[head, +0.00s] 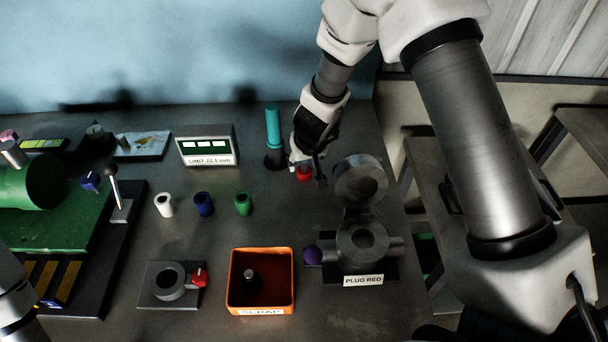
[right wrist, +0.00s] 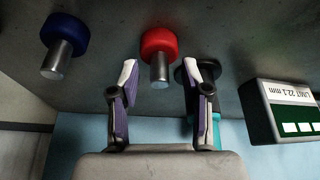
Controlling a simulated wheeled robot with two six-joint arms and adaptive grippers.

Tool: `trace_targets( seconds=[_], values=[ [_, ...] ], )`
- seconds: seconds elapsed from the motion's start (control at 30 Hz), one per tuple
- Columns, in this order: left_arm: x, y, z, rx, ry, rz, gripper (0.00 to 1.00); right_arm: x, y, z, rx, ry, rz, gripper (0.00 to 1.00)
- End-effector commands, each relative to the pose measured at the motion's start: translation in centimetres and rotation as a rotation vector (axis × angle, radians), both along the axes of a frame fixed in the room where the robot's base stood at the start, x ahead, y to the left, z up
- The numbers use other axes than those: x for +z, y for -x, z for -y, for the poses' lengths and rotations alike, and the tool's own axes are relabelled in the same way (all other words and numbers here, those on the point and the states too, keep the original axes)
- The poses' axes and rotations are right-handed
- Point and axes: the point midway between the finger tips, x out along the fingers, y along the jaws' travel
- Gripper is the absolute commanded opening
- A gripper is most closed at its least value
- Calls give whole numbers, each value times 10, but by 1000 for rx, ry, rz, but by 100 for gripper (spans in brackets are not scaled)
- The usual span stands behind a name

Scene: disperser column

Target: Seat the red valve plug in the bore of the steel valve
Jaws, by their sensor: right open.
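The red valve plug (head: 304,173) stands on the bench below my right gripper (head: 306,161). In the right wrist view the plug (right wrist: 159,43) has a red head and a bare steel stem. My right gripper (right wrist: 162,74) is open there, with one finger to each side of the stem; no contact shows. The steel valve (head: 362,240) stands to the right and nearer, behind a "PLUG RED" label (head: 363,281). Its round bore faces up, and a round steel lid (head: 361,180) stands open behind it. My left gripper is out of view.
A teal cylinder on a dark base (head: 273,130) stands close left of the right gripper. A blue plug (right wrist: 64,37) shows beside the red one in the wrist view. Coloured sleeves (head: 203,204), an orange scrap bin (head: 260,280) and a limit display (head: 206,146) lie left.

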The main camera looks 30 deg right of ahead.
Motion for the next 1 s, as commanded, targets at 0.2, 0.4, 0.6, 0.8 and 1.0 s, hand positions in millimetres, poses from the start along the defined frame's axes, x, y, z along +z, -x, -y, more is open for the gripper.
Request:
trace_targets(
  seconds=[0.2,0.4,0.6,0.8,1.0],
  values=[
    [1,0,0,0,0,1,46,1,0,0,0,0,1,33],
    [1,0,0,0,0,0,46,1,0,0,0,0,1,0],
    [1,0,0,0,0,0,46,1,0,0,0,0,1,0],
    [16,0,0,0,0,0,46,17,-1,0,0,0,1,0],
    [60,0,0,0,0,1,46,63,-1,0,0,0,2,0]
  ],
)
